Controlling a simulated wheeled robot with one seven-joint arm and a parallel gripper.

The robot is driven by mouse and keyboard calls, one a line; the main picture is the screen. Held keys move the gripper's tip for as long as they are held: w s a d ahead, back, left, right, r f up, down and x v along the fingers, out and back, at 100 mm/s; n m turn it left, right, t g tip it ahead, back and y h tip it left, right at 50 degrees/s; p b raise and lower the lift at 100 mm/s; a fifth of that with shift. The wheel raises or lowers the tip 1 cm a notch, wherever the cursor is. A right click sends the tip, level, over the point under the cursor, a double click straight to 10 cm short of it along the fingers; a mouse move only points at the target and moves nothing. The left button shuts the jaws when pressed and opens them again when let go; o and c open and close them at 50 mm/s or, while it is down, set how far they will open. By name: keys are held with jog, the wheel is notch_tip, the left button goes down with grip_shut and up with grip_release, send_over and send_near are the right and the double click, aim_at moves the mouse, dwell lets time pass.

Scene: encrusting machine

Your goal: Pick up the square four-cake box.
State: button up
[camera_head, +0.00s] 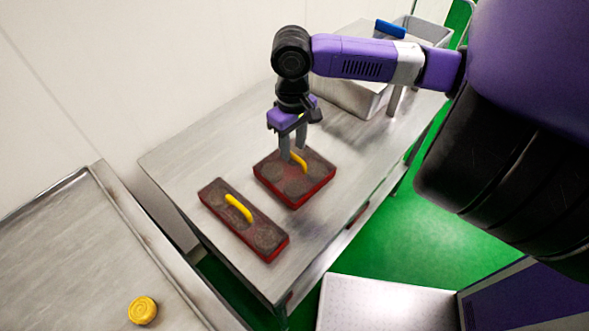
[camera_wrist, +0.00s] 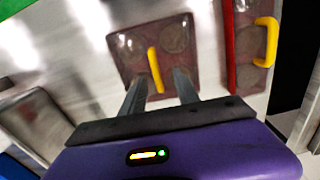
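The square four-cake box (camera_head: 317,189) is dark red with a clear-looking top and a yellow handle (camera_head: 298,160). It sits flat on the metal table, and it also shows in the wrist view (camera_wrist: 183,61), where its handle stands upright in the picture. My gripper (camera_head: 293,154) points down above this box. In the wrist view my gripper (camera_wrist: 157,80) has its two fingers spread, one on each side of the handle's lower end. The fingers look apart from the handle. Whether the fingertips are level with the handle is hard to tell.
A longer red box (camera_head: 262,240) with a yellow handle lies to the left, close beside the square one. A grey metal bin (camera_head: 358,95) stands behind on the table (camera_head: 165,165). A yellow cake (camera_head: 142,310) rests on the tray at lower left. The table's right part is clear.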

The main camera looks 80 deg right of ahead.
aim_at(294, 155)
jog(key=f, duration=0.5)
jog(key=shift+s+d, duration=0.2)
jog(key=shift+d, duration=0.05)
jog(key=shift+c, duration=0.3)
grip_shut()
